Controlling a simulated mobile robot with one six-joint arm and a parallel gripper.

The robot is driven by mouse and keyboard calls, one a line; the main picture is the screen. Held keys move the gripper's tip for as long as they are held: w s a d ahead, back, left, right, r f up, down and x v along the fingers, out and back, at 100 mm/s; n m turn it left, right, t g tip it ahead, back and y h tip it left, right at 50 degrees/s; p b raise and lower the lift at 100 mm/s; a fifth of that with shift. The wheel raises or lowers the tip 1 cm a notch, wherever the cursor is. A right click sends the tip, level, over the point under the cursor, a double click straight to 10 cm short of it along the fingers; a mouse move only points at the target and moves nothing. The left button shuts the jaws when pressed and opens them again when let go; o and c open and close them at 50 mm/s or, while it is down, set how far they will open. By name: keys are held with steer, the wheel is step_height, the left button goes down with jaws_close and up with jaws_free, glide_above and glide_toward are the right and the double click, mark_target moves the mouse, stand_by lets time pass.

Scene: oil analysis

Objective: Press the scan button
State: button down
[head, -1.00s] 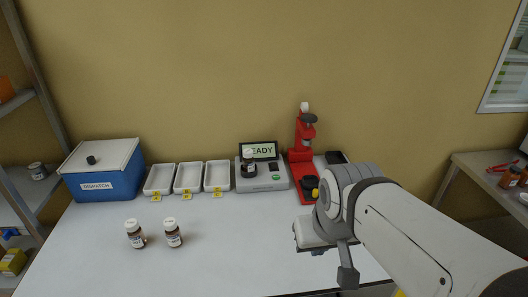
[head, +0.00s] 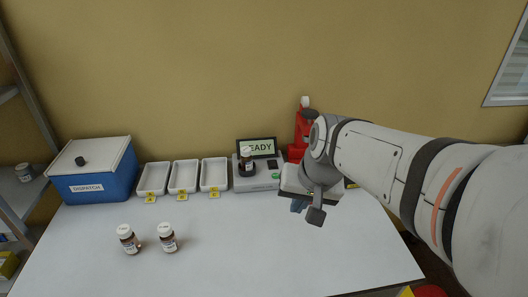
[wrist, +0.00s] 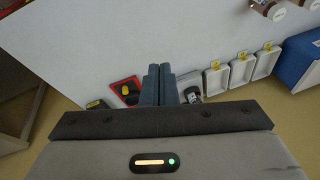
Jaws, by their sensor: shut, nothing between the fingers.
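The analyser (head: 258,184) is a pale box at the back of the table with a screen (head: 257,147) reading READY. Its green button (head: 275,176) is on the front right of its top. My gripper (head: 298,206) is shut and empty, in front and to the right of the analyser, apart from the button. In the wrist view my shut fingers (wrist: 160,68) partly hide the analyser (wrist: 186,84); I cannot make out the button there.
A red stand (head: 301,128) is behind my arm, partly hidden. Three white trays (head: 184,176) and a blue dispatch box (head: 98,181) are to the left. Two brown bottles stand in front (head: 129,240) (head: 167,238). The table's front middle (head: 240,255) is clear.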

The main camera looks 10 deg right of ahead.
steer(key=w+a+f+m+y, duration=0.2)
steer(key=w+m, duration=0.5)
steer(key=w, duration=1.2)
steer(key=m+t+y+p, duration=0.15)
steer(key=m+t, duration=0.25)
steer(key=m, duration=0.5)
glide_above(276, 176)
step_height(276, 176, down, 11)
steer(key=shift+d+r+y, duration=0.15)
steer(key=shift+d+y, duration=0.25)
steer(key=shift+y, duration=0.05)
steer(key=shift+s, duration=0.15)
step_height(276, 176, down, 8)
steer(key=b, duration=0.6)
steer(key=shift+f+b, duration=0.2)
steer(key=shift+b, duration=0.15)
steer(key=shift+f, duration=0.2)
steer(key=shift+b, duration=0.3)
steer(key=shift+f+b, duration=0.45)
steer(key=shift+b, duration=0.05)
